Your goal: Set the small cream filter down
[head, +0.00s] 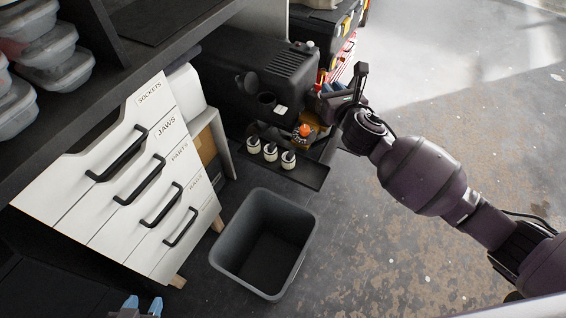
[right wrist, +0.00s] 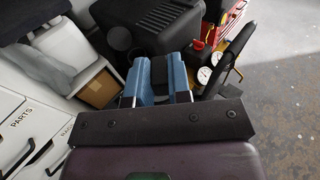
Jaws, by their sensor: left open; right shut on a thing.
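My right gripper (head: 328,92) is at the front right of the dark machine, above and to the right of its low tray. In the right wrist view its two blue fingers (right wrist: 162,80) are close together. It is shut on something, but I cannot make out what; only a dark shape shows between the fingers. Three small cream cylinders with dark tops stand in a row on the tray's left part: the left one (head: 254,145), the middle one (head: 270,152) and the right one (head: 288,158). I cannot tell which is the named filter. My left gripper (head: 142,304) is open and empty at the bottom edge.
The dark machine (head: 262,62) stands behind the dark tray (head: 312,175). An orange-topped object (head: 305,131) is beside the cylinders. An empty grey bin (head: 225,255) stands in front, and a white drawer cabinet (head: 110,165) is at left. The floor at right is open.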

